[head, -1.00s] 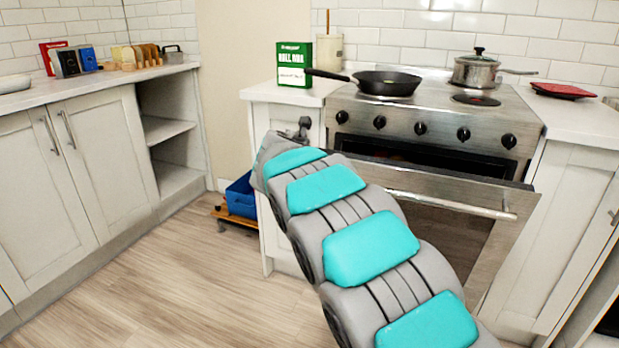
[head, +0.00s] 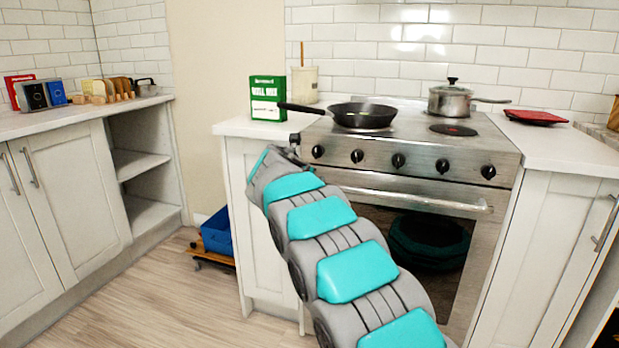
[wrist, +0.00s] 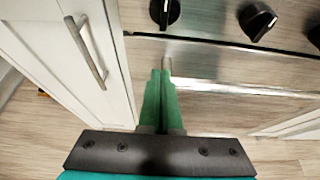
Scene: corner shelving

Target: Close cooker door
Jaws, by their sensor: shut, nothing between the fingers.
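The cooker (head: 410,150) has a steel front with several black knobs. Its door (head: 455,275) stands upright under the knob panel and looks shut, with no dark opening showing above it. The door's bar handle (head: 420,198) runs across its top, partly hidden by my arm. My gripper (head: 293,140) is at the cooker's left front corner, its fingers hard to see in the head view. In the wrist view, the green fingers of my gripper (wrist: 161,75) are together and empty, close to the end of the handle (wrist: 215,85). I cannot tell whether they touch it.
A frying pan (head: 362,114) and a lidded pot (head: 450,101) are on the hob. A green box (head: 267,98) stands on the counter to the left. A blue crate (head: 217,230) is on the floor left of the cooker.

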